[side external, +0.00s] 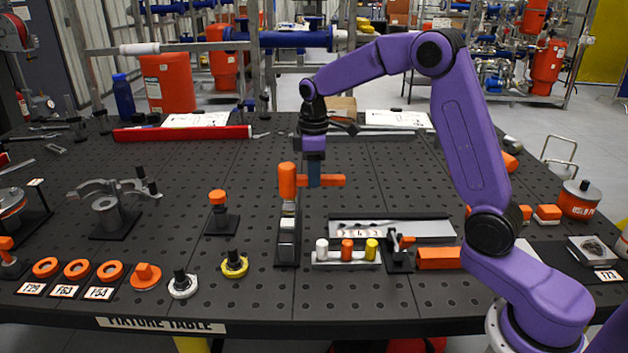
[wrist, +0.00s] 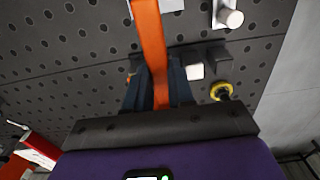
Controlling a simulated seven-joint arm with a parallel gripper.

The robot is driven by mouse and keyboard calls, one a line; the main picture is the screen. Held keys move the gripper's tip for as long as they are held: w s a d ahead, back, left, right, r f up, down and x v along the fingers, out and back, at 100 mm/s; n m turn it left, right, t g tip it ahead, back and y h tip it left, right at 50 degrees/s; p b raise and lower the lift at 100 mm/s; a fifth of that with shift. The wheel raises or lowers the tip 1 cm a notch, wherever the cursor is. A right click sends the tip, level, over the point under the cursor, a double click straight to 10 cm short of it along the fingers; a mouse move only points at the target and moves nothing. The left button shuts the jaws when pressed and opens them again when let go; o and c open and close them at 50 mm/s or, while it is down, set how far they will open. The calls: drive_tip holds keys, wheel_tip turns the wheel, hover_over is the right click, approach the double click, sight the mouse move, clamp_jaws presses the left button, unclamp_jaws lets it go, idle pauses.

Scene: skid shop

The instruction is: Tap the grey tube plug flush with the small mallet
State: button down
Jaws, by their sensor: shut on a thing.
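My gripper (side external: 314,180) is shut on the orange handle of the small mallet (side external: 334,181). The handle lies about level, with the thick orange mallet head (side external: 287,182) to the left of the fingers. In the wrist view the orange mallet (wrist: 150,45) runs between the two dark fingers (wrist: 158,90). Below the head in the side view is a grey metal tube piece (side external: 287,235) on a black stand (side external: 287,262). A small pale part (side external: 289,207) at its upper end may be the grey plug. Whether the head touches it cannot be told.
A tray (side external: 345,263) with white, orange and yellow pegs stands right of the stand. An orange-topped post (side external: 218,210) stands to its left. A yellow-ringed knob (side external: 235,264) and white-ringed knob (side external: 183,285) sit nearer the front edge. Behind the mallet the table is mostly clear.

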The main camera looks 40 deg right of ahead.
idle(0.4)
drive_tip(key=shift+f, duration=1.7)
drive_tip(key=shift+r, duration=1.65)
wheel_tip(320, 180, down, 4)
drive_tip(key=shift+r, duration=0.2)
drive_tip(key=shift+r, duration=1.7)
